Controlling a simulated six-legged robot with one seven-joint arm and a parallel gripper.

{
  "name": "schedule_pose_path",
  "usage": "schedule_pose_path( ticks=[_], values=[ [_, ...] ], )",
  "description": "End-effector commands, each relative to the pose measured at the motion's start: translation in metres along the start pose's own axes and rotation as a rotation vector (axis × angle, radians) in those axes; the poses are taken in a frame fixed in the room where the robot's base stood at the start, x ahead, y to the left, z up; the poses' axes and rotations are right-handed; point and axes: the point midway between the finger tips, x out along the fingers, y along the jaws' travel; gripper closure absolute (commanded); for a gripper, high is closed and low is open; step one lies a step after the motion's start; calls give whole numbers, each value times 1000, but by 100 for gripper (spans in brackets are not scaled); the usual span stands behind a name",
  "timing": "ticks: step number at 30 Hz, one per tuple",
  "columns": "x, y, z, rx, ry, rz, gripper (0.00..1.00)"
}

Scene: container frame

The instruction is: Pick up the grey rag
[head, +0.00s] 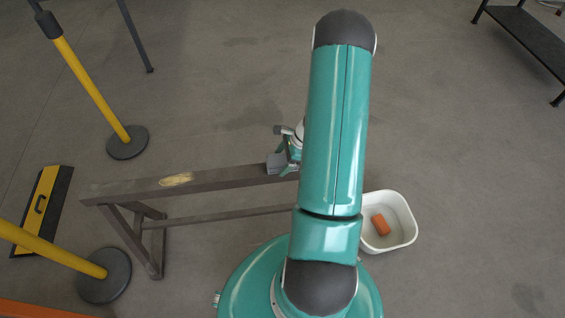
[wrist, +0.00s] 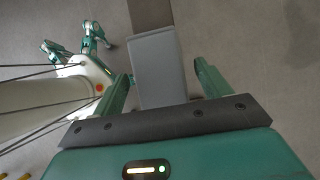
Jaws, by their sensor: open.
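The grey rag (head: 277,164) hangs over the top beam of a dark metal frame, close to my arm in the head view. In the wrist view the rag (wrist: 157,58) is a flat grey rectangle lying across the beam. My gripper (wrist: 163,72) is open, with one green finger on each side of the rag in that picture. I see no finger clearly touching it, and the depth between them is hard to judge. In the head view my gripper (head: 288,146) is at the rag, partly hidden by my arm.
The frame's top beam (head: 225,178) runs left from the rag and bears a yellowish patch (head: 176,180). A white tub (head: 408,232) with an orange block (head: 380,224) stands right of my arm. Yellow posts (head: 90,88) and a yellow-black ramp (head: 42,210) are at left.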

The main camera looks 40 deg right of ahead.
Motion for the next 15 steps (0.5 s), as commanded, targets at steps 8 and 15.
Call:
schedule_pose_path(
  ticks=[8, 15],
  values=[
    [3, 0, -2, 0, 0, 0, 24],
    [2, 0, -2, 0, 0, 0, 33]
  ],
)
